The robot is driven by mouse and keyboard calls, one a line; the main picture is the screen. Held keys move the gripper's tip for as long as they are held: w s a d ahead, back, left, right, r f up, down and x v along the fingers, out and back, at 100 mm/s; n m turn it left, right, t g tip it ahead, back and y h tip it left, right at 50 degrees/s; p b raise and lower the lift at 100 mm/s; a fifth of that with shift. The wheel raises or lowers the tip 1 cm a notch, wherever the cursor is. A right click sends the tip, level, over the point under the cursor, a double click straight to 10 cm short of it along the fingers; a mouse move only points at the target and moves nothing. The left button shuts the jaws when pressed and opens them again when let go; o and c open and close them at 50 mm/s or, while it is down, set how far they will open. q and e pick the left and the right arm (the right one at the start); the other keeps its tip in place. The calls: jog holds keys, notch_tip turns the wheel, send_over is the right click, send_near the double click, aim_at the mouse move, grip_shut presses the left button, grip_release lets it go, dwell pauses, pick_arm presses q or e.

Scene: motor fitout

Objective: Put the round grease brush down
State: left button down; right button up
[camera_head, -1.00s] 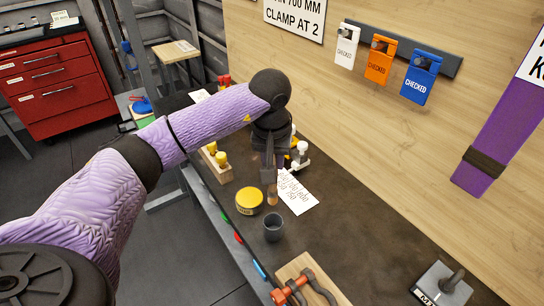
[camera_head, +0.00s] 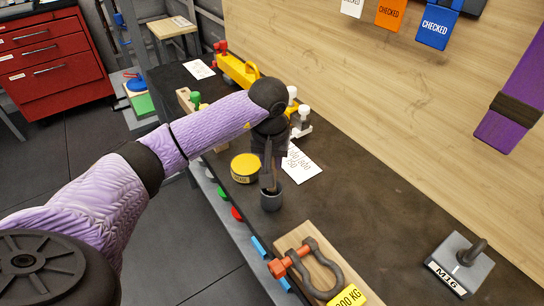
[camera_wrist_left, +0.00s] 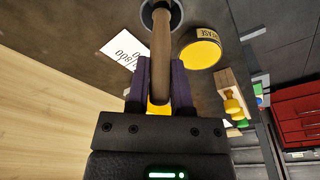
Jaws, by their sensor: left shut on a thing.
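My left gripper (camera_head: 269,165) is shut on the wooden handle of the round grease brush (camera_head: 271,185). The handle also shows between the purple fingers in the left wrist view (camera_wrist_left: 161,48). The brush hangs roughly upright, its lower end at the mouth of the dark grey cup (camera_head: 271,202). The cup's rim shows at the top of the left wrist view (camera_wrist_left: 147,14). The brush head is hidden; I cannot tell whether it touches the cup's bottom. My right gripper is not in view.
A yellow grease tin (camera_head: 244,167) stands just left of the cup, and a white printed sheet (camera_head: 300,163) lies behind it. A shackle (camera_head: 318,268) on a wooden board is in front. A grey M16 block (camera_head: 459,264) stands at right; the bench between is clear.

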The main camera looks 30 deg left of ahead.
pick_arm(q)
jog(key=shift+c, duration=2.1)
grip_release()
jog(key=shift+s+d+p, duration=0.3)
jog(key=shift+s+p, duration=0.1)
jog(key=shift+s, duration=0.3)
